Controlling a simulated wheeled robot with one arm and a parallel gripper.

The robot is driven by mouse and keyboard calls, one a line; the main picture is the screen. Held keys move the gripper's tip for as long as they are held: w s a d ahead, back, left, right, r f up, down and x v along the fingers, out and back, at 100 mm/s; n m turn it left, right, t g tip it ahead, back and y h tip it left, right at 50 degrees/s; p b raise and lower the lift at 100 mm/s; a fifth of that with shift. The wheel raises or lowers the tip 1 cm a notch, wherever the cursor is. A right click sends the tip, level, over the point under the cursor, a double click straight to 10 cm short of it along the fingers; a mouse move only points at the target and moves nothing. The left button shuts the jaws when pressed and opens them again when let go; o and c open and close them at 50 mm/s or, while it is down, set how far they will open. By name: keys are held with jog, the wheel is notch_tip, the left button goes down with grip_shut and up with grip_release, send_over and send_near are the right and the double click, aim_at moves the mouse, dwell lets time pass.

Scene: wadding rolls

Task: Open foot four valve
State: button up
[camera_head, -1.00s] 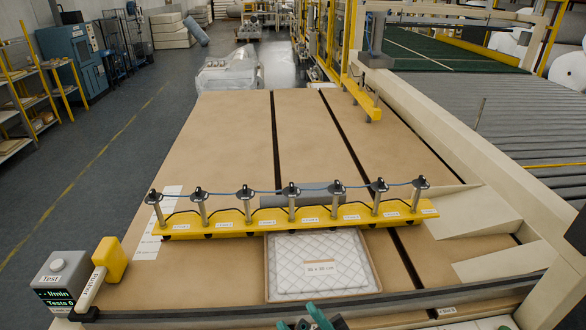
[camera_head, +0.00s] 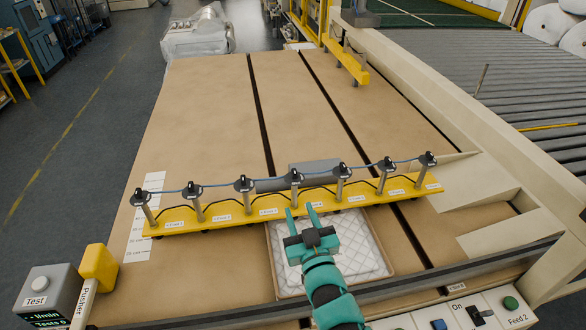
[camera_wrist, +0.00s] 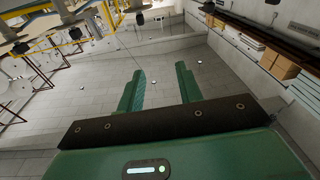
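A yellow bar (camera_head: 230,218) crosses the brown table with a row of several metal feet, each topped by a black valve and joined by a blue hose. The middle one, fourth from either end, is the foot four valve (camera_head: 294,176); its open or closed state is too small to tell. My green gripper (camera_head: 302,210) is just in front of and below this valve, apart from it in the picture, over the quilted pad. In the wrist view my gripper (camera_wrist: 160,86) has its two fingers spread with nothing between them. Dark valve parts (camera_wrist: 68,18) show at that view's top left.
A quilted white pad (camera_head: 355,265) lies in a shallow tray under my arm. A grey Test box (camera_head: 45,295) and yellow-topped Pusher lever (camera_head: 97,268) stand at left. A switch panel (camera_head: 470,312) is at the front right.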

aim_at(296, 175)
jog(key=shift+m+g+h, duration=0.4)
jog(key=shift+m+h, duration=0.5)
jog(key=w+p, duration=0.1)
jog(key=w, duration=0.5)
jog(key=w+a+f+p, duration=0.1)
jog(key=w, duration=0.5)
jog(key=w+f, duration=0.1)
jog(key=w, duration=0.4)
jog(key=shift+w+a+f+p, duration=0.2)
jog(key=shift+w+a+p, duration=0.05)
jog(key=shift+w+p, duration=0.15)
jog(key=shift+c, duration=0.2)
grip_shut()
